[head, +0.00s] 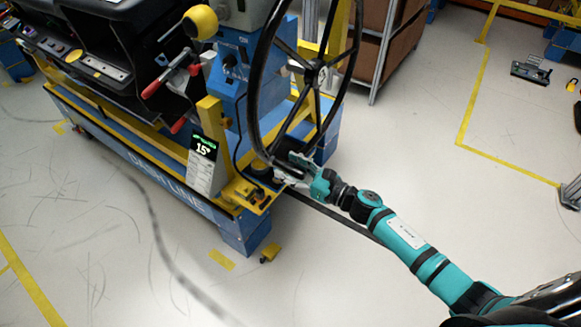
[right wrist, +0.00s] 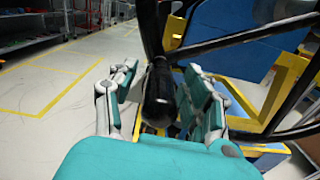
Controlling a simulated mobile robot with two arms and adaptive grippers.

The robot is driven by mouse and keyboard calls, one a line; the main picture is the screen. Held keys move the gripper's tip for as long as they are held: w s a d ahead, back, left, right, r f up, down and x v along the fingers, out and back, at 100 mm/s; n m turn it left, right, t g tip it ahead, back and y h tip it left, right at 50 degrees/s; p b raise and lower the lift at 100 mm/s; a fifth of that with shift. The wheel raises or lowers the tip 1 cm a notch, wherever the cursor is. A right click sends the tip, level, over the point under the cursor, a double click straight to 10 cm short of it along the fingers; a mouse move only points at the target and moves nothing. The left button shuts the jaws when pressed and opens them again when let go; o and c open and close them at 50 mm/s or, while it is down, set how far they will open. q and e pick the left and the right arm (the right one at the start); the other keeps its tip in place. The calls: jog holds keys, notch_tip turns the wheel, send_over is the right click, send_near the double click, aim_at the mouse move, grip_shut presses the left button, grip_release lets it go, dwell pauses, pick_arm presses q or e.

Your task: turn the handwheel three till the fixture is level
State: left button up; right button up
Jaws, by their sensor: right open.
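The handwheel (head: 312,73) is a large black spoked wheel on the blue column at the end of the fixture. Its rim and spokes fill the upper right of the right wrist view (right wrist: 245,38). A black handle (right wrist: 158,97) projects from the wheel towards my right wrist camera. My right gripper (head: 296,167) is at the lower part of the wheel. In the right wrist view it is open, with one finger on each side of the handle. A small display (head: 203,147) on the fixture reads about 15°. My left gripper is not in view.
The blue and yellow fixture frame (head: 160,187) carries a black dashboard module (head: 115,45). A yellow ball knob (head: 200,22) and red-tipped levers stand left of the wheel. A shelf rack (head: 385,40) stands behind. The floor at right is mostly clear, with yellow lines.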

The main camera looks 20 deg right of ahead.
jog(key=shift+c, duration=0.4)
grip_shut()
jog(key=shift+s+a+r+m+p, duration=0.1)
jog(key=shift+a+r+m+p, duration=0.05)
jog(key=shift+r+p, duration=0.35)
jog(key=shift+s+a+r+m+p, duration=0.1)
jog(key=shift+a+r+m+p, duration=0.05)
jog(key=shift+r+p, duration=0.3)
notch_tip(320, 180, up, 12)
jog(key=s+a+m+p, duration=0.1)
jog(key=m+p, duration=0.4)
jog(key=p, duration=0.5)
jog(key=shift+s+a+p, duration=0.4)
jog(key=shift+a, duration=0.2)
jog(key=shift+o, duration=0.4)
grip_release()
